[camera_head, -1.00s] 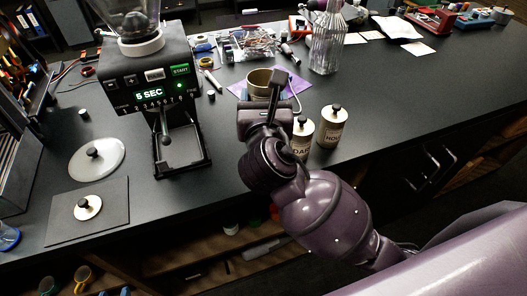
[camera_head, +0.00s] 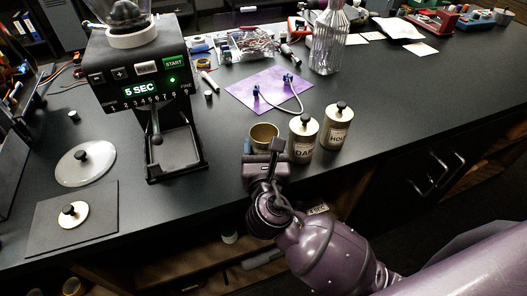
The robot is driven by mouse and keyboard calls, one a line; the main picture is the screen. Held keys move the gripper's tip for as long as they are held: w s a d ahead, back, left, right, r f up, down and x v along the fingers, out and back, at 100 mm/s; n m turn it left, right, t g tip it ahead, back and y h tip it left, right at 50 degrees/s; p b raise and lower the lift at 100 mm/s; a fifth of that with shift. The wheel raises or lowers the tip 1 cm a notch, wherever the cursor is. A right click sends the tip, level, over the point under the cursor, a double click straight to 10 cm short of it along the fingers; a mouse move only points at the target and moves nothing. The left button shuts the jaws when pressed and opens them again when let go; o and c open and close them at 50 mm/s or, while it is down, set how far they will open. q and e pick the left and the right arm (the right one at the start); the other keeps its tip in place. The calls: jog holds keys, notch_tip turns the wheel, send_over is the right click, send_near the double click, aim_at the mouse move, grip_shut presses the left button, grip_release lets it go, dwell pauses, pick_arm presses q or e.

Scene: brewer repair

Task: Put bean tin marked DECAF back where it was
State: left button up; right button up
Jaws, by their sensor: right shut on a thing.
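My right gripper (camera_head: 265,152) is shut on an open, lidless tin (camera_head: 263,132) with a gold inside, near the counter's front edge. The gripper hides most of the tin and any label on it, so I cannot read DECAF. I cannot tell whether it touches the counter. Just right of it stands a lidded cream tin whose label seems to read DARK (camera_head: 302,140). Further right stands another lidded tin, its label starting HO (camera_head: 336,128). A round cream lid with a black knob (camera_head: 73,214) lies on a dark mat at the left. My left gripper is not in view.
A grinder (camera_head: 147,90) showing 5 SEC stands left of centre. A purple sheet (camera_head: 262,85) with a cable and blue clips lies behind the tins. A glass bottle (camera_head: 328,50) stands behind right. A translucent disc lid (camera_head: 85,162) lies at the left. The counter right of the tins is clear.

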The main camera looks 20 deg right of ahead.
jog(key=shift+f, duration=0.5)
jog(key=shift+r, duration=0.1)
jog(key=o, duration=1)
jog(key=shift+o, duration=0.2)
jog(key=shift+s, duration=0.15)
jog(key=v, duration=1.1)
jog(key=shift+s+a, duration=0.15)
jog(key=shift+s, duration=0.2)
